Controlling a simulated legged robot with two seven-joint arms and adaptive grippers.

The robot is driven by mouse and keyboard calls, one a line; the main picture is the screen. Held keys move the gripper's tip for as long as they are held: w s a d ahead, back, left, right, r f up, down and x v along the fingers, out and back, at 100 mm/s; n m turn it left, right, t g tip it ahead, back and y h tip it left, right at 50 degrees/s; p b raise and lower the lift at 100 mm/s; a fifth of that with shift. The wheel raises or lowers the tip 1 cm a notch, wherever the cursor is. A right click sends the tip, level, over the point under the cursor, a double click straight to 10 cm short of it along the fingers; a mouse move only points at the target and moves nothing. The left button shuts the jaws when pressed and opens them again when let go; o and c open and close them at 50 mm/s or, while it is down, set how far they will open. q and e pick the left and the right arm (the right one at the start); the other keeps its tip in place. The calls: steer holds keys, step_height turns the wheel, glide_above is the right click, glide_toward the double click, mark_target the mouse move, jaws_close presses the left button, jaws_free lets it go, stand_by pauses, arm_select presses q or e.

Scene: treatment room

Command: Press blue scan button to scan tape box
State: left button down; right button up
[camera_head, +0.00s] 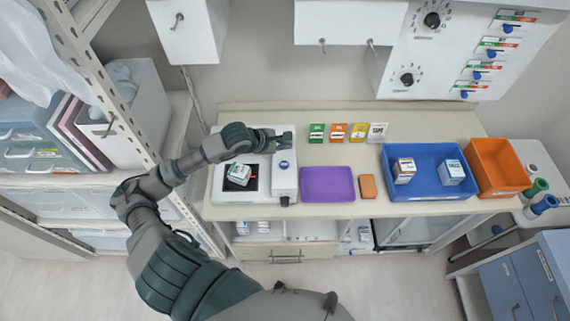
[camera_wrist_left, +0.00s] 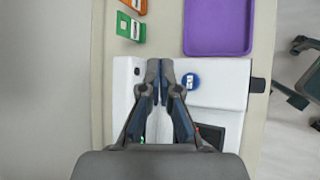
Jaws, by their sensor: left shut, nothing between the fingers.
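The white scanner (camera_head: 226,195) stands on the left part of the table. Its round blue button (camera_head: 284,165) is on the narrow right section, and the button shows in the left wrist view (camera_wrist_left: 190,81) just right of my fingertips. A small white box with green print (camera_head: 239,172), perhaps the tape box, lies on the scanner's black pad (camera_head: 235,185). My left gripper (camera_head: 287,139) is shut and empty above the scanner's far end, beside the button and apart from it in the picture. It also shows in the left wrist view (camera_wrist_left: 160,66). My right gripper is not in view.
A purple tray (camera_head: 327,184) and an orange block (camera_head: 368,188) lie right of the scanner. A blue bin (camera_head: 425,187) holds two boxes, beside an orange bin (camera_head: 498,165). Several small cards (camera_head: 337,132) stand behind. A shelf rack (camera_head: 120,110) is at left.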

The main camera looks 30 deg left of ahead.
arm_select(q)
steer(key=a, duration=0.2)
steer(key=b, duration=0.2)
glide_above(283, 165)
step_height(283, 165, down, 6)
steer(key=shift+r, duration=0.1)
steer(key=f+b, duration=0.2)
steer(key=f, duration=0.1)
steer(key=shift+a+b, duration=0.3)
steer(key=shift+b, duration=0.05)
steer(key=shift+d+f, duration=0.15)
steer(key=shift+d, duration=0.2)
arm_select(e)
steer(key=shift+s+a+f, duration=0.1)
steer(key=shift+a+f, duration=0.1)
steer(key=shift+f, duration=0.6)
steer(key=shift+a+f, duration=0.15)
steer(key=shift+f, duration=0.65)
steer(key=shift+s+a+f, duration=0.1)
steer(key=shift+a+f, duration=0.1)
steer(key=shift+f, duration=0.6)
arm_select(q)
steer(key=shift+a, duration=0.2)
steer(key=shift+d, duration=0.1)
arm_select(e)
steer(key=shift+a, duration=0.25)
